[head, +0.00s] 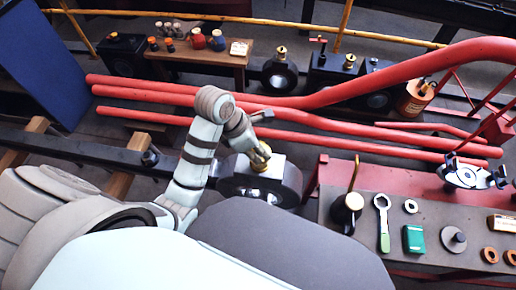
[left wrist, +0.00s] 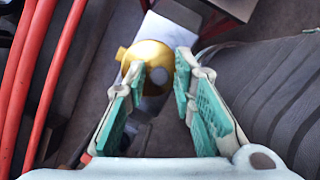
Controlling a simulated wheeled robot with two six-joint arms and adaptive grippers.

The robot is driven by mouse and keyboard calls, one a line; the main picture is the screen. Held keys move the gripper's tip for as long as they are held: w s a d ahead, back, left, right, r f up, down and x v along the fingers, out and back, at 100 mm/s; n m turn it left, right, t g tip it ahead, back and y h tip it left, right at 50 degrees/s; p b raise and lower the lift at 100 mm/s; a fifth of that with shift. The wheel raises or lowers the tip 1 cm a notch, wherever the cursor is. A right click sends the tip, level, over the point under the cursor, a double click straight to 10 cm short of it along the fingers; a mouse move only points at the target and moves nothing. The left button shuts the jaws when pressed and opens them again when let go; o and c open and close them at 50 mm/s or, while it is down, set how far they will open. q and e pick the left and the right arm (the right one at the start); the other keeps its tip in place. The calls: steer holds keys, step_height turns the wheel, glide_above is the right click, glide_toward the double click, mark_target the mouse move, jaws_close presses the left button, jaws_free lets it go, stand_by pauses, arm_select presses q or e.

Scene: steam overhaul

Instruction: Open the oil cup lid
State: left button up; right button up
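The brass oil cup with its round golden lid (left wrist: 150,62) shows in the left wrist view, just beyond and partly between my fingers, nearer the left finger. A small tab sticks out on the lid's left side. In the head view the oil cup (head: 260,165) sits on top of a pale metal block and is partly covered by my left gripper (head: 262,150). In the left wrist view my left gripper (left wrist: 163,85) is open, its green-padded fingers apart. Whether the left finger touches the lid is unclear. The lid looks shut. My right gripper is not in view.
Long red pipes (head: 320,118) run behind the oil cup. A bench (head: 440,205) at right holds a black oil can (head: 347,208), a wrench (head: 383,220) and a green box (head: 414,239). A wooden table (head: 240,58) with small pots stands at the back.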

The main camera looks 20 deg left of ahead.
arm_select(q)
jaws_close()
steer(key=shift+w+a+r+g+p, duration=0.1)
steer(key=shift+w+r+g+p, duration=0.35)
steer(key=shift+p, duration=0.75)
steer(key=g+p, duration=0.1)
steer(key=w+r+g+h+p, duration=0.1)
steer(key=g+p, duration=0.1)
steer(key=shift+a+n, duration=0.15)
steer(key=shift+n, duration=0.25)
steer(key=shift+w+a+g+p, duration=0.1)
steer(key=shift+w+g+p, duration=0.25)
steer(key=shift+g+p, duration=0.25)
steer(key=shift+w+n+g+h, duration=0.3)
steer(key=shift+g+h, duration=0.1)
steer(key=shift+g, duration=0.15)
steer(key=shift+a, duration=0.1)
